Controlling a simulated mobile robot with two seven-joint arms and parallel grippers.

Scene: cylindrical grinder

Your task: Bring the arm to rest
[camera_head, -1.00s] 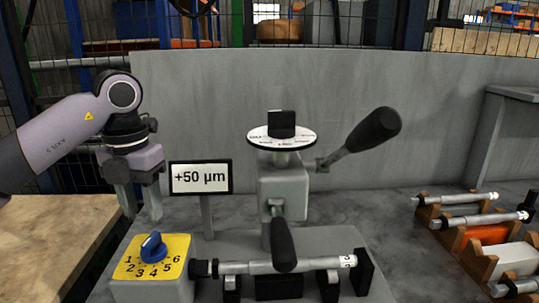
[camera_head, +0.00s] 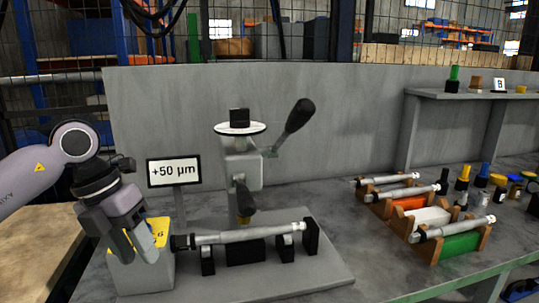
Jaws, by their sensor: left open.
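My left gripper (camera_head: 139,257) comes in from the left with its fingers pointing down and apart. It is empty. It hangs in front of the grey selector box (camera_head: 140,278) with the yellow dial face (camera_head: 160,229). The gripper hides the blue knob and most of the dial numbers, and I cannot tell whether the fingers touch the box. My right gripper is not in view.
A "+50 µm" sign (camera_head: 174,171) stands behind the box. Right of it are the grinder head (camera_head: 242,170) with its black-handled lever (camera_head: 295,122) and a mounted shaft (camera_head: 247,235). A wooden rack (camera_head: 410,240) holds several shafts.

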